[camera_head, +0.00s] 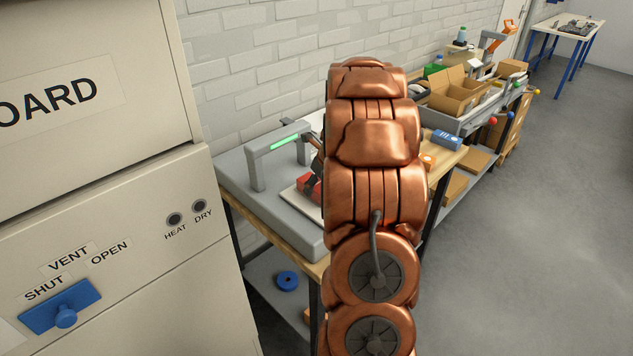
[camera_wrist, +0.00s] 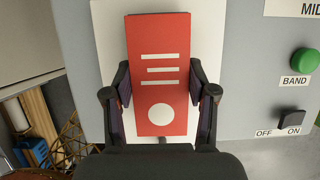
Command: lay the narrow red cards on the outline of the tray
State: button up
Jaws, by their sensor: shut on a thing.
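A narrow red card (camera_wrist: 158,75) with white bars and a white disc lies between the fingers in the wrist view. My gripper (camera_wrist: 161,98) is shut on it, one finger at each long side. Below the card is a white sheet or plate (camera_wrist: 107,25) on a grey machine top; I cannot tell whether the card touches it. No outline or tray shows clearly. In the head view the red card (camera_head: 306,183) shows over the white plate (camera_head: 299,201), partly hidden by my copper-coloured arm.
A grey machine (camera_head: 236,172) with a green-lit arch (camera_head: 281,143) stands on a wooden bench by the wall. A green button (camera_wrist: 305,61) and an OFF/ON switch (camera_wrist: 291,119) are at its right in the wrist view. A beige cabinet (camera_head: 120,261) stands left. Open floor lies right.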

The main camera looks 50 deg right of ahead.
dwell(0.4)
jog(key=o, duration=1.4)
jog(key=shift+o, duration=0.4)
jog(key=shift+o, duration=1)
jog(key=shift+r, duration=0.15)
jog(key=shift+r+p, duration=0.95)
jog(key=shift+p, duration=0.1)
jog(key=shift+r+p, duration=2.35)
jog(key=shift+r, duration=0.65)
